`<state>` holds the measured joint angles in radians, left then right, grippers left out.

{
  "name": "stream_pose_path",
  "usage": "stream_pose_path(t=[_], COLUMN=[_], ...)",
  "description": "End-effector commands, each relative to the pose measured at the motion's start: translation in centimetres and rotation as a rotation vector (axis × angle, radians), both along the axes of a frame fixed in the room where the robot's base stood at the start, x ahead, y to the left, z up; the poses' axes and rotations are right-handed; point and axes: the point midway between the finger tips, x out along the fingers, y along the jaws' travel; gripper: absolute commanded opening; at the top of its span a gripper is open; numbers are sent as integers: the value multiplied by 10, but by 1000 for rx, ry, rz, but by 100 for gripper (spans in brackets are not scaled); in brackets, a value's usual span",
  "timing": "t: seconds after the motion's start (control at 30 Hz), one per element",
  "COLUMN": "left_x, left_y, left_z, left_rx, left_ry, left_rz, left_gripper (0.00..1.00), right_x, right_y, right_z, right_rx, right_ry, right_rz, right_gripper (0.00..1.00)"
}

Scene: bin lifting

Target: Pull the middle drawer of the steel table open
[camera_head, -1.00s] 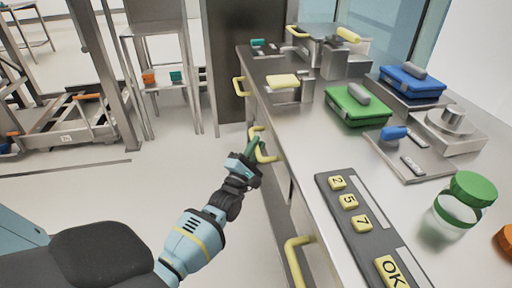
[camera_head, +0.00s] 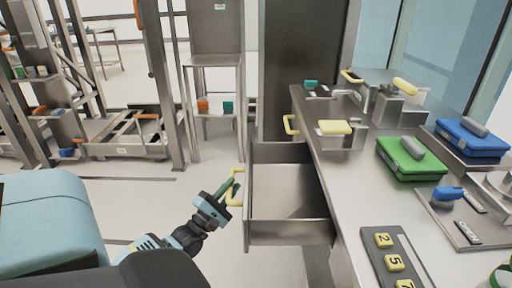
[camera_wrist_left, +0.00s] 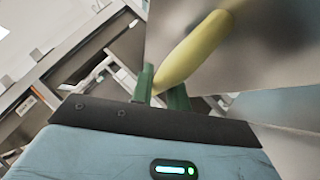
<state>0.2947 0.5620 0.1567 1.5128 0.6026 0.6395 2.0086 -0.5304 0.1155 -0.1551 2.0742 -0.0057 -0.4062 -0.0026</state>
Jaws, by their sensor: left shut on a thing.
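The steel table (camera_head: 345,190) stands on the right in the head view. Its middle drawer (camera_head: 290,232) is pulled well out to the left, and its inside looks empty. My left gripper (camera_head: 229,188) is at the yellow handle (camera_head: 238,196) on the drawer's front, with its green fingers shut on it. The left wrist view shows the yellow handle (camera_wrist_left: 195,50) between the green fingers (camera_wrist_left: 163,92), in front of the steel drawer front. My right gripper is not in view.
A green case (camera_head: 410,160), a blue case (camera_head: 470,138) and a keypad (camera_head: 392,258) lie on the tabletop. Another yellow handle (camera_head: 290,125) sticks out farther back. A steel rack (camera_head: 130,130) stands at the left. The floor left of the drawer is clear.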

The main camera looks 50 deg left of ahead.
Motion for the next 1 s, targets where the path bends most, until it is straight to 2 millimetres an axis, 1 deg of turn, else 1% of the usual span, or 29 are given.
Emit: stream_pose_path(t=[0.03, 0.1, 0.27, 0.4, 0.7, 0.73, 0.8, 0.9, 1.0], left_x=[-8, -17, -29, -33, -33, -33, -33, -33, -33], left_y=[6, 13, 24, 28, 28, 28, 28, 28, 28], left_z=[-1, -1, -1, -1, -1, -1, -1, -1, -1], left_rx=[3, 2, 0, -1, -1, -1, -1, -1, -1], left_ry=[4, 4, 2, 0, 0, 0, 0, 0, 0], left_rz=[0, -1, 0, 0, 0, 0, 0, 0, 0], left_gripper=[0, 0, 0, 0, 0, 18, 27, 38, 38], right_x=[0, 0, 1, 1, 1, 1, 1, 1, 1], right_y=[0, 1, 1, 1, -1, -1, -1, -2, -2], right_z=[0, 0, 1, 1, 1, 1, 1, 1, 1], right_rx=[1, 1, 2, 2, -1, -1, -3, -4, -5], right_ry=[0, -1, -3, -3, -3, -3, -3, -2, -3], right_rz=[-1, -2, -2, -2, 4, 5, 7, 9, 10], right_gripper=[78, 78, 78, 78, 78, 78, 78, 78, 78])
